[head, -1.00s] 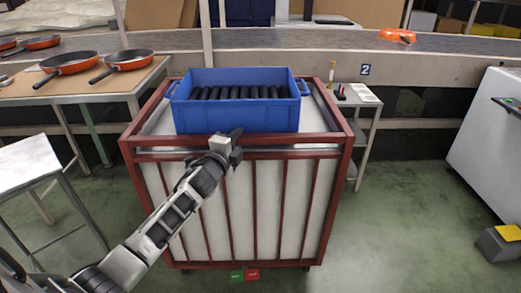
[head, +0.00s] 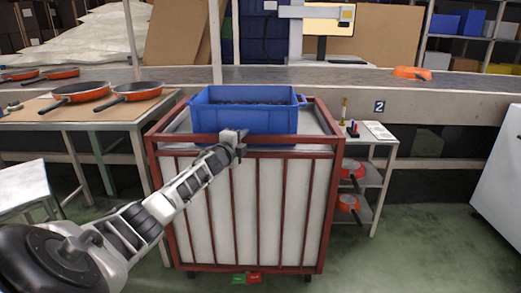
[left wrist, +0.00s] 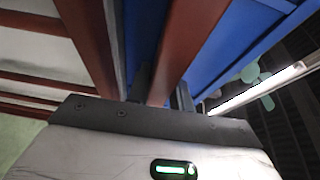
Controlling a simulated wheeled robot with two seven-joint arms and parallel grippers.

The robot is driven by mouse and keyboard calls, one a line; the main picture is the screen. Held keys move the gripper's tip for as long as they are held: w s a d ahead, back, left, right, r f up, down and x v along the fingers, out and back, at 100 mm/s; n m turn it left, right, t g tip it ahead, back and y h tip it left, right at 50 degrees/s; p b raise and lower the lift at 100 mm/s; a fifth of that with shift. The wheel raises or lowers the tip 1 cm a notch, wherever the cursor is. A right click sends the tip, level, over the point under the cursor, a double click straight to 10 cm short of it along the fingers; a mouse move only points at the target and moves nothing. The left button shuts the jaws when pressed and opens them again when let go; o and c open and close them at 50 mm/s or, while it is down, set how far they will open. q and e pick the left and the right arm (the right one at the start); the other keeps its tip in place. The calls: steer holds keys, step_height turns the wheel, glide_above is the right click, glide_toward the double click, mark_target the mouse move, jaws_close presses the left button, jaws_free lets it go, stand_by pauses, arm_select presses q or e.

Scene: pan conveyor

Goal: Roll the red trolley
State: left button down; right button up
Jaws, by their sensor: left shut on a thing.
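The red trolley (head: 153,170), a red-framed cart with pale side panels, stands upright in the middle of the head view. Small dark wheels show under it. A blue crate (head: 250,118) sits on its top; dark handles inside the crate are barely visible over the rim. My left gripper (head: 237,143) is shut on the trolley's near top rail. In the left wrist view the fingers (left wrist: 163,95) close around a red bar of the trolley (left wrist: 190,45), with the blue crate (left wrist: 245,35) beyond. My right gripper is not in view.
A table (head: 70,115) with orange pans stands left, a pale stool (head: 22,185) nearer. A small shelf (head: 377,185) with red pans is close to the trolley's right. The conveyor (head: 350,78) runs behind, carrying an orange pan (head: 411,73). Green floor (head: 425,255) is open at right.

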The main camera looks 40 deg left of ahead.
arm_select(q)
steer(key=shift+w+a+r, duration=0.1)
steer(key=shift+a, duration=0.2)
steer(key=shift+r, duration=0.2)
steer(key=shift+a, duration=0.1)
steer(key=c, duration=1.2)
jaws_free()
steer(key=shift+w, duration=0.1)
steer(key=shift+c, duration=0.2)
steer(key=shift+f, duration=0.15)
steer(key=shift+f, duration=0.1)
